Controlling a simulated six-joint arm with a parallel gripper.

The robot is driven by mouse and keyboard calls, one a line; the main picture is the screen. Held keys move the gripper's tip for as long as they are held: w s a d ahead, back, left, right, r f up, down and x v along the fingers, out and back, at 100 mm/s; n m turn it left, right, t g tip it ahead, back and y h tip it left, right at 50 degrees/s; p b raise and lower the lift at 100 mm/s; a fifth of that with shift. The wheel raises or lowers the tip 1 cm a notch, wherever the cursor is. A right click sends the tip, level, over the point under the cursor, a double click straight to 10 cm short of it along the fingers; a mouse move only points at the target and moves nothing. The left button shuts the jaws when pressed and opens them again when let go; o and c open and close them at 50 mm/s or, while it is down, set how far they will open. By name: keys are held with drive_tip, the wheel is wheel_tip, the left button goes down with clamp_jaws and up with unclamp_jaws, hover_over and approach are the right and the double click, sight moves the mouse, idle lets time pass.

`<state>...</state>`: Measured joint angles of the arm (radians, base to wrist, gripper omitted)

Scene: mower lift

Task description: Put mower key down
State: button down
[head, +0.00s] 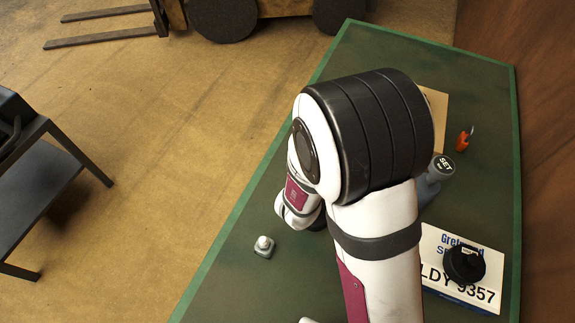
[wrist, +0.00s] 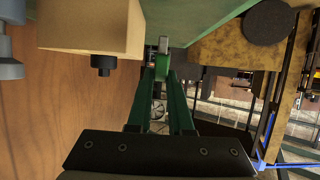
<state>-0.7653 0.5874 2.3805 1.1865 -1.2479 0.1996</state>
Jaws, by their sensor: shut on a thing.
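In the wrist view my gripper (wrist: 162,82) has its two green fingers closed together at their tips. Between them is a small green piece with a grey metal tip, which I take to be the mower key (wrist: 163,47). The key points away from the gripper, close to the green table surface (wrist: 192,12); I cannot tell whether it touches. In the head view my own arm hides the gripper and the key. The green table (head: 330,90) shows around the arm.
A tan box (wrist: 90,22) with a black knob (wrist: 104,65) is beside the fingers. On the table are an orange-red item (head: 463,140), a grey SET knob (head: 440,170), a white plate (head: 485,295) under a black knob (head: 464,263), and a small grey button piece (head: 264,248).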

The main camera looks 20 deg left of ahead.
drive_tip(key=shift+s+a+f, duration=0.45)
drive_tip(key=shift+a+f, duration=1.4)
drive_tip(key=shift+s+a+f, duration=0.45)
drive_tip(key=shift+a+f, duration=1.35)
drive_tip(key=shift+a, duration=0.1)
drive_tip(key=shift+s+a+f, duration=0.45)
drive_tip(key=shift+a+f, duration=1.4)
drive_tip(key=c, duration=0.8)
unclamp_jaws()
drive_tip(key=shift+f, duration=0.1)
